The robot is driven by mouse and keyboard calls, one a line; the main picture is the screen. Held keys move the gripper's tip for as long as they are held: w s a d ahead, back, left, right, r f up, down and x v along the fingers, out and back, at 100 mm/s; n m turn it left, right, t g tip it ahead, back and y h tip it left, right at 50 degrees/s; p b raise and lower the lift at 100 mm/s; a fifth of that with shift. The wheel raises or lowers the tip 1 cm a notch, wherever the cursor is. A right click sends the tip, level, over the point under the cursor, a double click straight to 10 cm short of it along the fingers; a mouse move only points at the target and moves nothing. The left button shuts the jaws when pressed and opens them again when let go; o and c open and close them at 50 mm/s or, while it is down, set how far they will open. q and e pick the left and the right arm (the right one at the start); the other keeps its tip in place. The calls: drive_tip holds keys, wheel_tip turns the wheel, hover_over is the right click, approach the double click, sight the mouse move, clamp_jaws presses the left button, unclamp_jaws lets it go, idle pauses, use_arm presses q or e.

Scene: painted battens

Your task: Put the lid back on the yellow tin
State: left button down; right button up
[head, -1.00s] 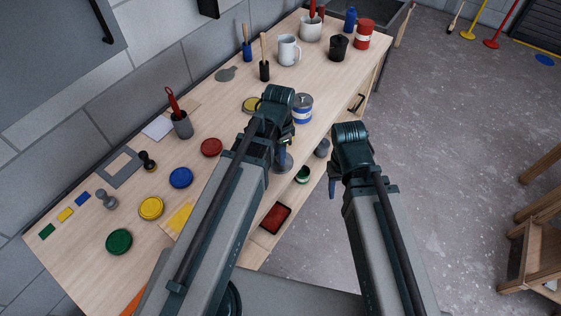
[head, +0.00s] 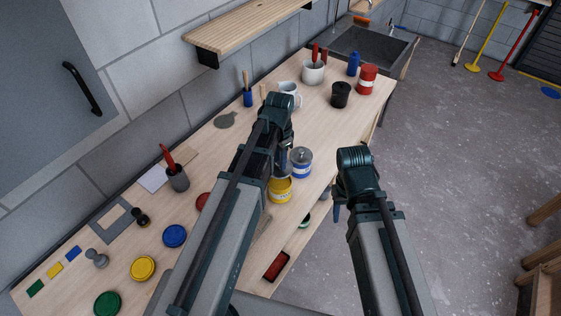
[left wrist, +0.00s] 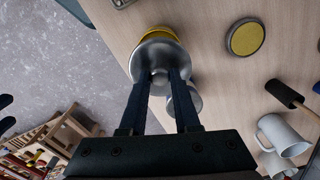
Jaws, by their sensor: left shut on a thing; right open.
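The yellow tin (head: 280,192) stands on the bench, partly hidden behind my left gripper (head: 283,166). In the left wrist view, the left gripper (left wrist: 161,74) is shut on the knob of a round grey lid (left wrist: 139,66). The lid lies across the top of the yellow tin (left wrist: 155,33), whose yellow edge shows beyond it. I cannot tell whether the lid touches the rim all round. My right gripper (head: 338,207) is open and empty, out past the bench's front edge.
A blue-banded tin (head: 301,163) stands close beside the yellow tin. A yellow-faced disc (left wrist: 245,37) lies nearby. White mugs (head: 290,92), a black cup (head: 340,95) and a red tin (head: 367,79) stand farther back. Coloured round lids (head: 143,268) lie at the near left.

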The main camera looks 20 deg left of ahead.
sight(280, 172)
use_arm(q)
drive_tip(key=shift+s+r, duration=0.1)
drive_tip(key=shift+s, duration=0.05)
wheel_tip(280, 172, down, 6)
drive_tip(key=b, duration=0.6)
drive_tip(key=shift+f, duration=0.25)
drive_tip(key=shift+f+b, duration=0.15)
drive_tip(key=shift+b, duration=0.25)
idle(1.5)
drive_tip(key=shift+c, duration=0.4)
unclamp_jaws()
idle(0.4)
